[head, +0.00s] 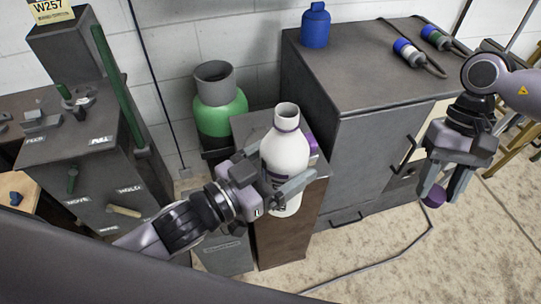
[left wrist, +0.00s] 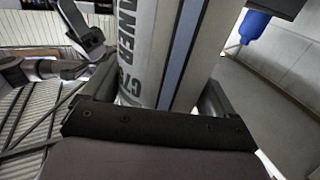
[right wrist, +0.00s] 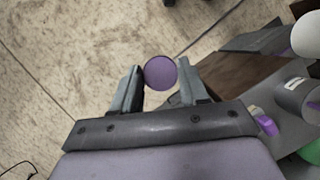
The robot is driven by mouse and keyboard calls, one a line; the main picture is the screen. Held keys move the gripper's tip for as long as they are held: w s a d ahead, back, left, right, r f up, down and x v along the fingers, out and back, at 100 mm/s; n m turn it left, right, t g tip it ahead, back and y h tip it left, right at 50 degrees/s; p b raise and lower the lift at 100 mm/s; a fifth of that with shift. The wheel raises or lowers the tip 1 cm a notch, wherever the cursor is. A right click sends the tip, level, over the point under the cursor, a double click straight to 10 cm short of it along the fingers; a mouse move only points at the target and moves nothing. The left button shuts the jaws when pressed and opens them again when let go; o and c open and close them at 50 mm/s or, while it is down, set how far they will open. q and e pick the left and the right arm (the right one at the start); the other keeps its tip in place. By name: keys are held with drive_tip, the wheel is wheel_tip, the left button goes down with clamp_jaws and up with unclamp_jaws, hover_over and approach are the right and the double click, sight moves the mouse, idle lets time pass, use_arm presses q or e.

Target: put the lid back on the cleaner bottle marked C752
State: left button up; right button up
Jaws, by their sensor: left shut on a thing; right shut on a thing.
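The white cleaner bottle (head: 284,158) is upright with its neck open at the top. My left gripper (head: 283,190) is shut around its body, at the brown cabinet's top. In the left wrist view the bottle (left wrist: 137,45) shows part of its label, with "C75" readable and the rest cut off. The round purple lid (head: 435,195) is held between the fingertips of my right gripper (head: 433,192), to the right of the bottle and apart from it. The lid also shows between the fingers in the right wrist view (right wrist: 160,72).
A brown cabinet (head: 292,220) stands under the bottle, with a purple item (head: 312,146) behind it. A green jar (head: 220,115) stands behind left. A large grey cabinet (head: 350,150) fills the space between bottle and right gripper. A lever panel (head: 90,150) is left.

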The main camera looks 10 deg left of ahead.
drive_tip(key=w+a+r+m+y, duration=0.25)
drive_tip(key=a+r+m, duration=0.25)
drive_tip(key=a+r, duration=0.55)
drive_tip(key=m+t+y, duration=0.2)
drive_tip(key=m, duration=0.5)
approach(277, 113)
drive_tip(key=shift+s+a+h, duration=0.15)
drive_tip(key=shift+s+a, duration=0.1)
drive_tip(key=shift+a, duration=0.25)
drive_tip(key=shift+s+a+h, duration=0.1)
drive_tip(key=shift+s+a, duration=0.2)
drive_tip(key=shift+a, duration=0.2)
drive_tip(key=shift+f, duration=0.1)
drive_tip(key=shift+f, duration=1.95)
